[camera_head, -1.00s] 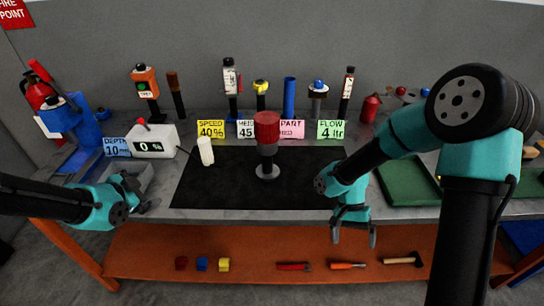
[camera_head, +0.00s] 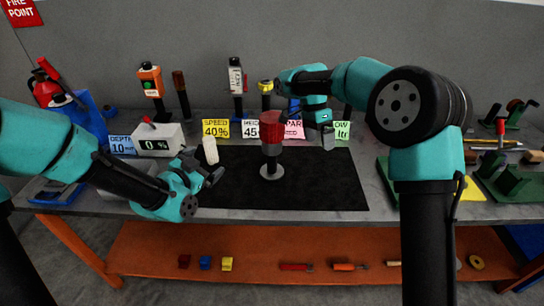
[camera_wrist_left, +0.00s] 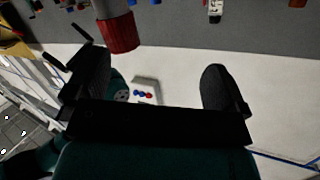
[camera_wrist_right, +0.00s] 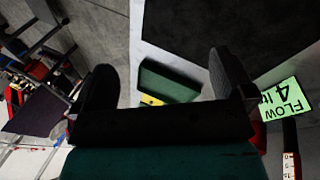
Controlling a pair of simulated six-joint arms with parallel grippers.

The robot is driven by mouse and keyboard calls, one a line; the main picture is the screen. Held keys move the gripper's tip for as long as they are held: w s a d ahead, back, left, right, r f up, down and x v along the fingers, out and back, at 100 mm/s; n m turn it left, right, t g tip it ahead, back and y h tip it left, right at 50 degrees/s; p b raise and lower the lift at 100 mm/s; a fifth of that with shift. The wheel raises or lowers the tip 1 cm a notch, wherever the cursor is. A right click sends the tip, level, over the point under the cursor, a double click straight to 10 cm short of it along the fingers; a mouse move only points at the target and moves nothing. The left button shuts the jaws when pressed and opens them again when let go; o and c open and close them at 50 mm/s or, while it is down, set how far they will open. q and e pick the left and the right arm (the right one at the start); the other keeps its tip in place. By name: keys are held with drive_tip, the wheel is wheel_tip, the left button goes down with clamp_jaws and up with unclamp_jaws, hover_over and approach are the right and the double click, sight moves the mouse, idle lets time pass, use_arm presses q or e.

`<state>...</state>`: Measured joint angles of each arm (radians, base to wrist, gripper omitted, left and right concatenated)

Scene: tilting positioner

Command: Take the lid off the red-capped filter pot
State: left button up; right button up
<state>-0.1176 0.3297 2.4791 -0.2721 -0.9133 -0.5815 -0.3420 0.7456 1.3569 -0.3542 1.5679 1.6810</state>
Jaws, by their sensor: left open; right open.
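The red-capped filter pot stands upright on the black mat (camera_head: 320,185). A red-ended cylinder (camera_wrist_left: 122,33), apparently the pot's cap, shows in the left wrist view beyond the jaws. My left gripper (camera_head: 208,169) is open and empty, left of the pot and apart from it. My right gripper (camera_head: 327,132) is open and empty, raised to the right of the pot; its jaws also show in the right wrist view (camera_wrist_right: 160,68).
A white cylinder (camera_head: 210,151) stands close behind my left gripper. A display box reading 0 % (camera_head: 158,139) is at the left. Cards, including SPEED (camera_head: 215,129), and several tall tools line the back. The mat's front is clear.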

sight(268, 150)
use_arm(q)
drive_tip(key=s+d+f+n+t, duration=0.1)
drive_tip(key=d+f+n, duration=0.3)
drive_tip(key=d, duration=0.9)
drive_tip(key=shift+f+n+t, duration=0.4)
drive_tip(key=shift+f+t, duration=0.25)
drive_tip(key=shift+t, duration=0.15)
use_arm(e)
drive_tip(key=w+a+r+m+t+y, duration=0.1)
drive_tip(key=w+a+r+m+t, duration=0.1)
drive_tip(key=a+r, duration=0.5)
drive_tip(key=w+a+r+m+t+y, duration=0.1)
drive_tip(key=w+a+r+m, duration=0.1)
drive_tip(key=w+a+r, duration=0.2)
drive_tip(key=a+r, duration=0.3)
drive_tip(key=r, duration=0.4)
drive_tip(key=shift+w+a+m+t, duration=0.15)
drive_tip(key=shift+w+m+t, duration=0.2)
drive_tip(key=shift+m+t, duration=0.05)
use_arm(q)
drive_tip(key=x, duration=1.7)
drive_tip(key=shift+w+a+f, duration=0.1)
drive_tip(key=shift+w+f, duration=0.1)
drive_tip(key=shift+w, duration=0.05)
